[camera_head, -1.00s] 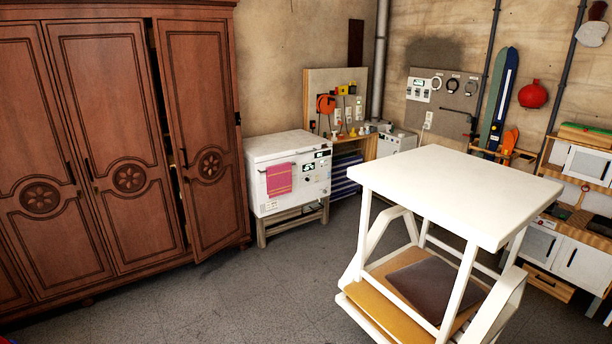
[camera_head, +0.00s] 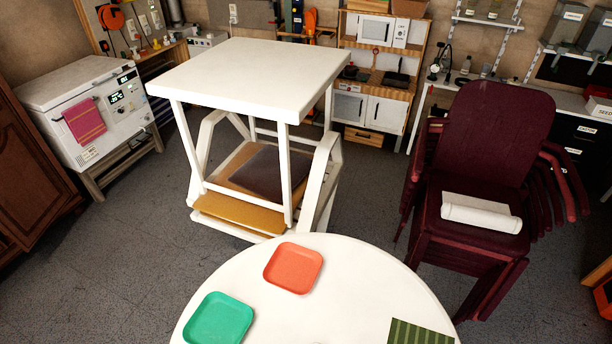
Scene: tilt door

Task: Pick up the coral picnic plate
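The coral picnic plate (camera_head: 293,267) is a square orange-red plate with rounded corners. It lies flat near the far edge of a round white table (camera_head: 318,302) at the bottom of the head view. A green plate (camera_head: 219,321) of similar shape lies to its left and nearer to me, apart from it. Neither of my grippers shows in the view.
A green striped cloth (camera_head: 418,334) lies at the table's right front. Beyond stands a tall white square table (camera_head: 250,72) over a white chair-like frame. Stacked dark red chairs (camera_head: 480,140) stand at the right. Grey floor is open at the left.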

